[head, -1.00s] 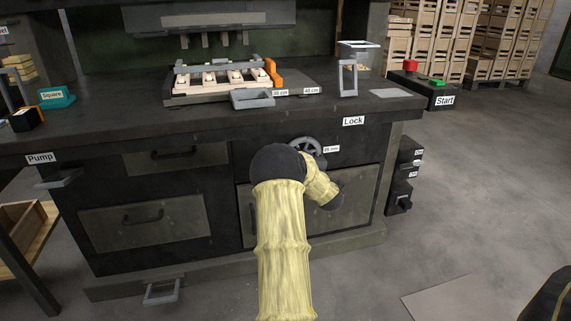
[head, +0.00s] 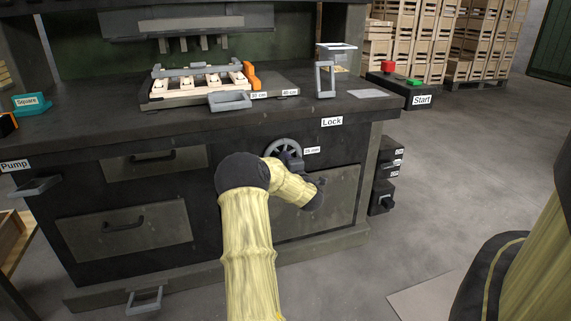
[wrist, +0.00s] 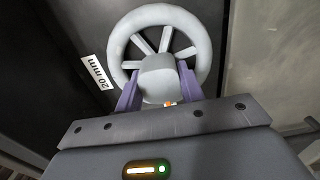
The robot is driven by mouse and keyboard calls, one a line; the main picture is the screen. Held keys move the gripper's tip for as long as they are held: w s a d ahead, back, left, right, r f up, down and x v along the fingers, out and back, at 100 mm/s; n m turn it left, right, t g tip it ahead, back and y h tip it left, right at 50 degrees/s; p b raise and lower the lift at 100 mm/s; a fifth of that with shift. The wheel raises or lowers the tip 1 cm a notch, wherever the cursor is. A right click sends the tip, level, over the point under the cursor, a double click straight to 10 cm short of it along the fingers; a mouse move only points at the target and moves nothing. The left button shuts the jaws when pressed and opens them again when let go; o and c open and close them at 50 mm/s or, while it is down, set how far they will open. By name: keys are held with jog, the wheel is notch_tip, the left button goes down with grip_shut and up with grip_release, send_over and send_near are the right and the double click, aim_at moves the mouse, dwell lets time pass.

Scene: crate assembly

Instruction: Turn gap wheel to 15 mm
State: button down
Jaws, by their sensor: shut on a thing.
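The gap wheel (head: 281,143) is a grey spoked handwheel on the dark front of the bench. It fills the top of the wrist view (wrist: 118,42), with a rounded grey hub (wrist: 157,72) in front of its spokes. A white label (wrist: 96,72) beside it reads 20 mm in the wrist view; it is small in the head view (head: 312,151). My gripper (wrist: 158,88) is shut on the gap wheel at its hub, one purple finger on each side. In the head view my arm partly hides the wheel's lower part.
Above, the bench top (head: 190,115) holds a crate jig (head: 200,84), a grey handle by the Lock label (head: 332,121), and the Start box (head: 400,90). A dark control box (head: 384,178) is on the bench's right side. Open floor lies to the right.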

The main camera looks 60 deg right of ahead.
jog(key=c, duration=0.9)
grip_release()
jog(key=shift+a, duration=0.1)
jog(key=p+v, duration=0.6)
jog(key=v, duration=1.1)
jog(key=shift+s+a, duration=0.1)
jog(key=shift+s, duration=0.05)
